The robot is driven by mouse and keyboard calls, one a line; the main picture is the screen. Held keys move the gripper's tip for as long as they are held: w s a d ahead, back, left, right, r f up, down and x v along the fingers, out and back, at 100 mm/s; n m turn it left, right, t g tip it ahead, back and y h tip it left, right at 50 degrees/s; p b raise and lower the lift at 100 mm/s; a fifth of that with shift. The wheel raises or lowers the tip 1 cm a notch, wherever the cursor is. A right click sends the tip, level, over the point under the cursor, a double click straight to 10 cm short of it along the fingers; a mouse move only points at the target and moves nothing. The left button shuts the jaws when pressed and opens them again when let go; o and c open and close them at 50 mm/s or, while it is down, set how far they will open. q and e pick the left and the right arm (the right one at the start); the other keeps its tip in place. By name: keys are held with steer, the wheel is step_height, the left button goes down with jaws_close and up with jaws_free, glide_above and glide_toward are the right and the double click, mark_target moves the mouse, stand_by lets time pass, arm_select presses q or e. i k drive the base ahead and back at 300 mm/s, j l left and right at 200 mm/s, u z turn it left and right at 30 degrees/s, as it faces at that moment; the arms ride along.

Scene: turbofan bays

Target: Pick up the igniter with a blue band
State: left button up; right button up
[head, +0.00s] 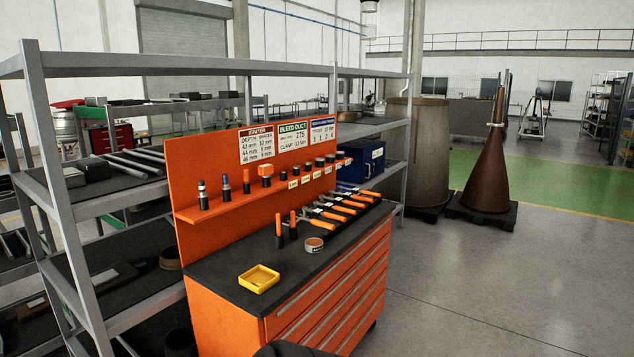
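Several small upright igniter-like pieces with dark lower ends stand in a row on the narrow ledge of an orange tool cart. The second from the left (226,190) shows blue on its upper part and looks like the igniter with a blue band. The leftmost piece (202,195) has a pale top and perhaps some bluish colour, too small to tell. The third (246,182) has an orange-red upper part. Neither of my grippers is in view.
The orange cart's dark top (222,283) carries a yellow tray (259,279), a small round tin (314,244) and several orange-handled tools (340,209). A grey shelving rack (75,198) stands behind and left. Open floor (470,290) lies to the right.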

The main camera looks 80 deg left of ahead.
mark_target(225, 176)
steer(key=u, duration=3.3)
steer(key=i+l, duration=0.15)
steer(key=l, duration=0.15)
steer(key=i+l+u, duration=0.1)
steer(key=i+l, duration=0.25)
steer(key=l, duration=0.25)
steer(key=u, duration=0.05)
